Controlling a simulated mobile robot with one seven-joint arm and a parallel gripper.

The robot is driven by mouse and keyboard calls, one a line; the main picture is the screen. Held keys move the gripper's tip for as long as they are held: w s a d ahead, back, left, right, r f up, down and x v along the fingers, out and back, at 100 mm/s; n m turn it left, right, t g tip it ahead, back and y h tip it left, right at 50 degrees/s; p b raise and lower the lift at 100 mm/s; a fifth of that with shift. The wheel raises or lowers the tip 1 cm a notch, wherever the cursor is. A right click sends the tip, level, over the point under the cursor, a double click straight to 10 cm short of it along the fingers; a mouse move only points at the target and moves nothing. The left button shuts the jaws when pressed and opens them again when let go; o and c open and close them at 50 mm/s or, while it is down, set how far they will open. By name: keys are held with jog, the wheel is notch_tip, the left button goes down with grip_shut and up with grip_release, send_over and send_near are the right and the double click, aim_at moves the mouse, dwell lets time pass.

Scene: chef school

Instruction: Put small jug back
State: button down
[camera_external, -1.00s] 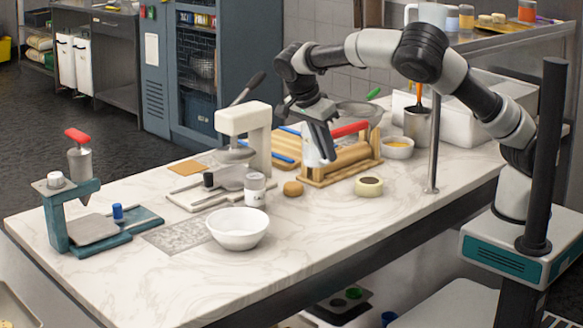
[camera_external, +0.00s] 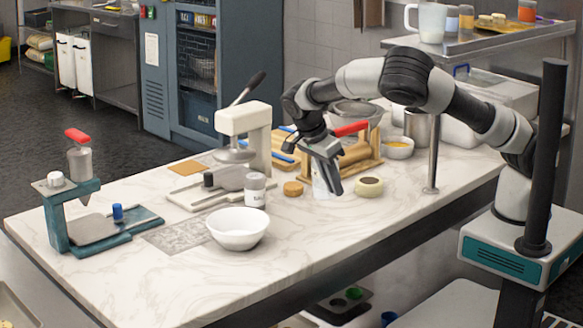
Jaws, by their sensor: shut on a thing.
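My gripper (camera_external: 333,180) points down over the middle of the marble counter, in front of the wooden roller device and left of the cream ring-shaped roll. It is shut on a small, pale, translucent thing (camera_external: 319,186), which seems to be the small jug. The fingers hide part of it, and its handle and spout cannot be made out. Its lower end is near the counter top; I cannot tell whether it touches. A larger whitish jug (camera_external: 431,22) with a handle stands on the raised metal shelf at the back right.
The wooden roller device (camera_external: 358,160) with a red handle stands behind my gripper. The cream roll (camera_external: 369,187), a round brown piece (camera_external: 293,188), a white shaker (camera_external: 255,189) and a white bowl (camera_external: 238,229) are nearby. A metal post (camera_external: 433,150) rises at the right. The counter's front is clear.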

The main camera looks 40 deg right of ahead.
jog(key=shift+f, duration=2.8)
jog(key=shift+f, duration=0.1)
jog(key=c, duration=1.8)
grip_release()
jog(key=shift+c, duration=0.2)
jog(key=v, duration=1.2)
